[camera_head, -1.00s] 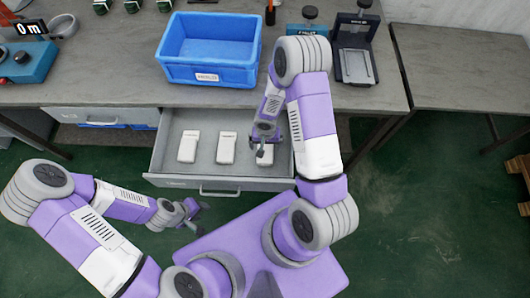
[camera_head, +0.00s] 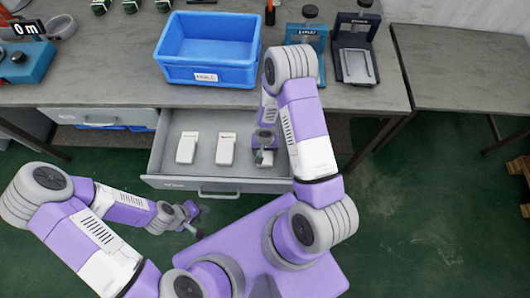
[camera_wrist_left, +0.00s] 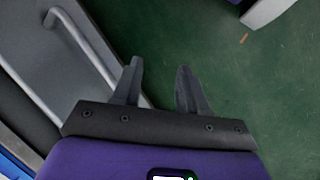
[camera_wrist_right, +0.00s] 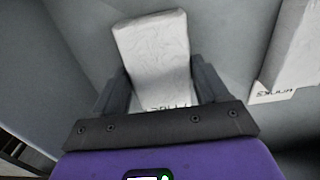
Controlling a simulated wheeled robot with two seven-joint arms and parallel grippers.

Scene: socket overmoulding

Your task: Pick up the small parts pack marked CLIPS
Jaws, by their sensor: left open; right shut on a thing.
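In the right wrist view a white pack (camera_wrist_right: 153,60) stands between the fingers of my right gripper (camera_wrist_right: 160,88), which is shut on it. Its lettering is partly covered by the gripper, and I cannot read it surely. In the head view my right gripper (camera_head: 264,157) is inside the right part of the open drawer (camera_head: 205,122), mostly hiding this pack. Two more white packs, left (camera_head: 187,147) and middle (camera_head: 226,149), lie in the drawer. My left gripper (camera_head: 192,222) is open and empty in front of the drawer; it also shows in the left wrist view (camera_wrist_left: 160,85).
A blue bin (camera_head: 208,75) stands on the grey bench (camera_head: 110,65) above the drawer. Two small devices stand right of it, one teal (camera_head: 306,36) and one dark (camera_head: 355,62). Another pack (camera_wrist_right: 296,50) lies beside the held one. A drawer handle (camera_wrist_left: 82,48) is near my left gripper.

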